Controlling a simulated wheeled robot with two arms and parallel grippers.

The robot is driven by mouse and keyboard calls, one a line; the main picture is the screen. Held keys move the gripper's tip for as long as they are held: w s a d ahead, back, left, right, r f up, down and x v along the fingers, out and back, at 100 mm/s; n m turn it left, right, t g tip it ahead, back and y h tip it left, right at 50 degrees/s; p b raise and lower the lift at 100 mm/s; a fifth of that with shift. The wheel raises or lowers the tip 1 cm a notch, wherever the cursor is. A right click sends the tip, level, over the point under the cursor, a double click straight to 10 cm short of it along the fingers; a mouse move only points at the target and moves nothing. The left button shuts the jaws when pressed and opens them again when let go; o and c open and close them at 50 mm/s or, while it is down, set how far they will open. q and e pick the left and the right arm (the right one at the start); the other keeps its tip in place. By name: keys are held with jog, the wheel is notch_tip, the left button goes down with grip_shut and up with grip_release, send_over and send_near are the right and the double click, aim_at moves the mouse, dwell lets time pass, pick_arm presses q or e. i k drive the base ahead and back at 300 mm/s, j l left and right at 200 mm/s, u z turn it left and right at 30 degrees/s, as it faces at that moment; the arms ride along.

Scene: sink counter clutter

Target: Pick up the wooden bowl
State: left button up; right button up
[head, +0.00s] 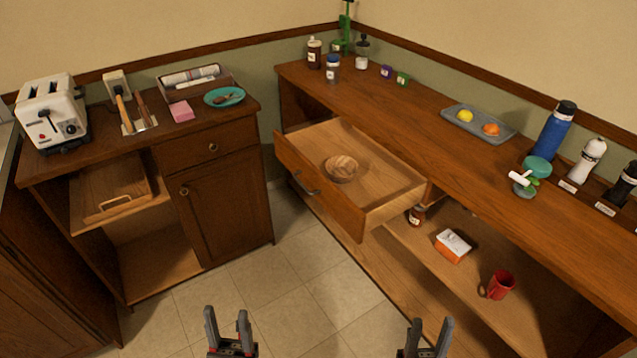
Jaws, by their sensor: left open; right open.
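The wooden bowl (341,168) is small, round and brown. It sits inside the pulled-out drawer (385,192) of the right-hand counter, towards the drawer's front left part. My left gripper (228,328) is at the bottom of the head view, open and empty, over the tiled floor. My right gripper (429,334) is at the bottom right of centre, open and empty. Both are well apart from the bowl and nearer to me than the drawer.
The drawer front with its handle (305,184) juts over the floor. Below, an open shelf holds an orange-and-white box (453,245) and a red mug (501,285). A toaster (51,112) stands on the left counter. The tiled floor (285,290) between the counters is clear.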

aim_at(340, 169)
jog(key=i+l, duration=0.1)
jog(key=i, duration=0.6)
jog(key=i+l, duration=0.1)
jog(key=i, duration=0.55)
